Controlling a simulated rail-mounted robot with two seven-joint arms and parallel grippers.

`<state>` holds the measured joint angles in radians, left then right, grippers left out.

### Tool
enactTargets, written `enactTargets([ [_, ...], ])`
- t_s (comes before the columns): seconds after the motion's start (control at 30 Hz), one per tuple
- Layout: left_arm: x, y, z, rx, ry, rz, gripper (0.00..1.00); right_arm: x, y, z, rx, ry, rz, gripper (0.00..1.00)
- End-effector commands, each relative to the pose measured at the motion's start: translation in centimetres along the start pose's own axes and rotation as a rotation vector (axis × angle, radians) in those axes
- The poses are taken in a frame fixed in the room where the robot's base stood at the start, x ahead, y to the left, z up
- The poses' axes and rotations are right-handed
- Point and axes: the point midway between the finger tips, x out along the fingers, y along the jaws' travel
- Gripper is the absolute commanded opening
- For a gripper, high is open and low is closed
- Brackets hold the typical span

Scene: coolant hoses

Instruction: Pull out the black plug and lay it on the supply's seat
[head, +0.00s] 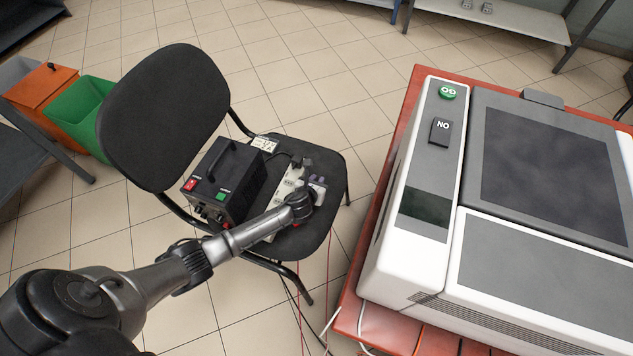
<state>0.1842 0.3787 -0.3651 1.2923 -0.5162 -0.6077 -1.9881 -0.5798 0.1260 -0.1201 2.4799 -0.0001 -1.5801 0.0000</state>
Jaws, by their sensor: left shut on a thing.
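A black supply box (225,182) with a handle, a red switch and a green switch stands on the black chair's seat (318,228). A pale power strip (284,188) lies on the seat to its right, partly hidden by my left arm. A dark plug shape (306,163) with a dark cord shows at the strip's far end, close to my fingers. My left gripper (318,184) is low over the strip's right side, shut on what seems to be the black plug. The gripper hides most of the grip. I cannot tell whether the plug is still in a socket. My right gripper is out of view.
The chair's backrest (165,115) rises at the left. A pale labelled card (265,143) lies behind the supply. A white and grey machine (450,190) stands on a red table (400,130) at the right. Green (75,115) and orange (42,88) bins stand at the left.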

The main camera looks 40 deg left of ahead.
Motion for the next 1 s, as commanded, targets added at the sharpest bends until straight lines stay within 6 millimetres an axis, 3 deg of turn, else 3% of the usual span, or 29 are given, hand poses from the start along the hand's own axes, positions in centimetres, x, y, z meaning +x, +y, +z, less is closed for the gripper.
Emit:
enactTargets([
  [0.33,0.13,-0.01,-0.20,-0.001,-0.001,0.000,0.00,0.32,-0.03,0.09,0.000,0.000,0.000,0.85],
  [0.37,0.13,-0.01,-0.19,-0.001,-0.001,0.000,0.18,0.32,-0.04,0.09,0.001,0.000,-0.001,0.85],
  [0.67,0.14,-0.01,-0.19,-0.001,-0.001,0.000,0.47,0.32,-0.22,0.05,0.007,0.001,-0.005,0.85],
  [1.0,-0.55,0.00,-0.03,0.001,0.000,0.000,0.47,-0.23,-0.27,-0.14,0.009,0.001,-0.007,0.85],
])
